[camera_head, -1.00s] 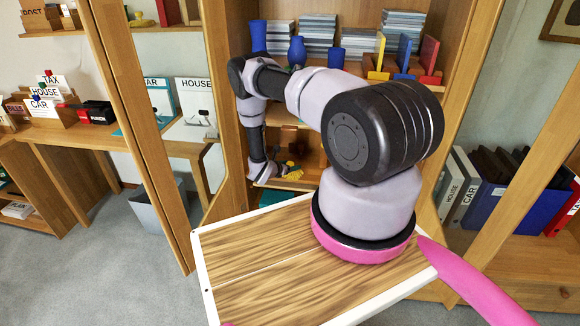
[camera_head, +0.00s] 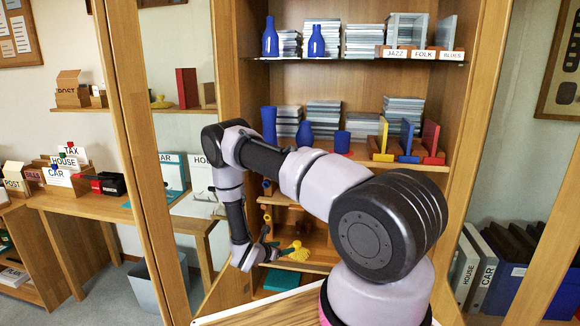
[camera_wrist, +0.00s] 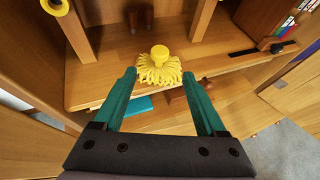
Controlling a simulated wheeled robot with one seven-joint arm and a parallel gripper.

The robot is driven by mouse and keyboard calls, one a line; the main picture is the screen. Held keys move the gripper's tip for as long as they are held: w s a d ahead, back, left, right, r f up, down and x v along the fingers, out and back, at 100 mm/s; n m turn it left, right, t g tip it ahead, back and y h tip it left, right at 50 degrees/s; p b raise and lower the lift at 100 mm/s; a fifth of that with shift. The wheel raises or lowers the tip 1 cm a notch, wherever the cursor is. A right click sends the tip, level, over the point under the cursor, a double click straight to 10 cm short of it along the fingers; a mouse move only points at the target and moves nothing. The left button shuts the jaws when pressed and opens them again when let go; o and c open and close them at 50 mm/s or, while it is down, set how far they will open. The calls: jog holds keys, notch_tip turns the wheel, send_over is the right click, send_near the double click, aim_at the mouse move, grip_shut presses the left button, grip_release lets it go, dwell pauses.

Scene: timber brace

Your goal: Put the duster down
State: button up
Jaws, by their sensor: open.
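The yellow duster (camera_head: 297,251) rests on a low wooden shelf of the cabinet. In the wrist view the duster (camera_wrist: 159,68) stands with its round knob up and its fringe spread on the shelf board, near the front edge. My gripper (camera_wrist: 160,84) is open, with its two green fingers on either side and short of the duster. No finger appears to touch it. In the head view my gripper (camera_head: 268,250) is small and just left of the duster.
The shelf (camera_wrist: 110,75) has bare room left of the duster. Dark brown objects (camera_wrist: 140,18) stand behind it. A teal item (camera_wrist: 125,106) lies below the shelf. Blue vases (camera_head: 304,133) and stacked cases stand on the shelves above. The open glass door (camera_head: 150,150) is at left.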

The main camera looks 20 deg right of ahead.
jog(key=s+d+r+m+g+y, duration=0.1)
jog(key=s+d+r+m+g, duration=0.15)
jog(key=r+m, duration=1)
jog(key=s+d+r+m+g, duration=0.1)
jog(key=s+r+m+g, duration=0.25)
jog(key=r, duration=1.75)
jog(key=s+a+r+m+t+y, duration=0.2)
jog(key=s+a+r+m+y, duration=0.2)
jog(key=s+r, duration=0.4)
jog(key=s+a+r+m+t+y, duration=0.2)
jog(key=s+a+r+m+y, duration=0.2)
jog(key=s+r, duration=0.4)
jog(key=s+a+r+m+t+y, duration=0.2)
jog(key=s+a+r+m+y, duration=0.2)
jog(key=s+r, duration=0.5)
jog(key=shift+a+r+m, duration=0.4)
jog(key=shift+r, duration=0.3)
